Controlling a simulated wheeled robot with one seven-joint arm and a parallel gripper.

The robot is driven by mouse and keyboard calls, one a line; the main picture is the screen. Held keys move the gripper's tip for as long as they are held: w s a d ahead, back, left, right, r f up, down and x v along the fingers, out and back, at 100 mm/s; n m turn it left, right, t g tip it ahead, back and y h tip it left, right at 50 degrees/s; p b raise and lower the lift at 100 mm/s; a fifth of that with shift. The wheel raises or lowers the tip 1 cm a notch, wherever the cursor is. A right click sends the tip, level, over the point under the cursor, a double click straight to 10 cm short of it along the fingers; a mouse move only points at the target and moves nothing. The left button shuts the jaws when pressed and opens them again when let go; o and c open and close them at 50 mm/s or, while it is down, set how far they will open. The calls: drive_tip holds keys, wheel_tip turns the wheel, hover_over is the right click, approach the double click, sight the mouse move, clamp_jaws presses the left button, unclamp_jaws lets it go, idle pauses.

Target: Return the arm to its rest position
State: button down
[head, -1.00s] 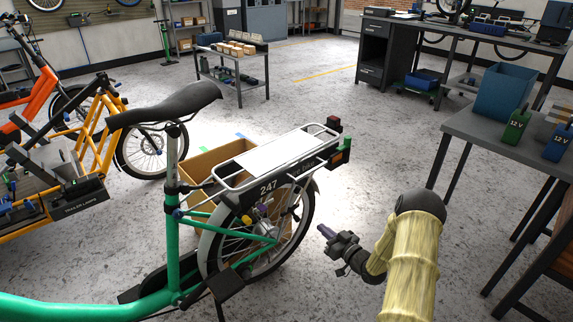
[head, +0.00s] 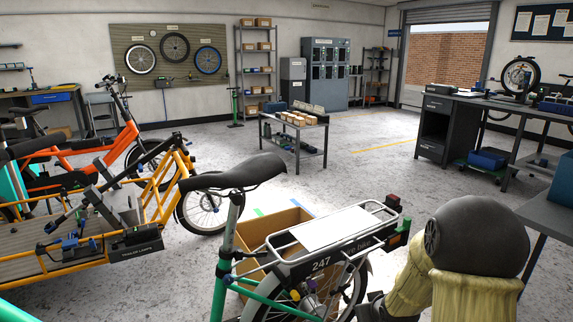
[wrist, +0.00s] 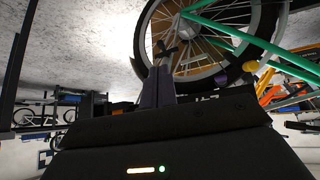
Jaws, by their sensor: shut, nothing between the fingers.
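My arm, in a pale yellow sleeve with a dark round joint, is at the lower right of the head view. My gripper is cut off by the bottom edge there. In the wrist view my gripper (wrist: 158,88) shows two purplish fingers together, shut and empty. They point toward the spoked rear wheel (wrist: 205,40) of the green bike, which looks upside down in this view. I cannot tell the exact gap between fingertips and wheel.
The green bike's rear rack (head: 335,235), marked 247, is just left of my arm. A cardboard box (head: 270,230) stands behind it. An orange cargo bike (head: 150,200) is at left. A grey table (head: 555,210) is close at right. Open floor (head: 390,165) lies beyond.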

drive_tip(key=s+a+r+m+g, duration=0.1)
drive_tip(key=s+a+r+g, duration=0.2)
drive_tip(key=s, duration=0.7)
drive_tip(key=s+a+r+m+g, duration=0.1)
drive_tip(key=s+a+r+g, duration=0.2)
drive_tip(key=s, duration=0.7)
wheel_tip(320, 180, up, 38)
drive_tip(key=p, duration=3.8)
drive_tip(key=shift+a+t, duration=0.2)
drive_tip(key=shift+t, duration=0.2)
drive_tip(key=shift+w, duration=0.1)
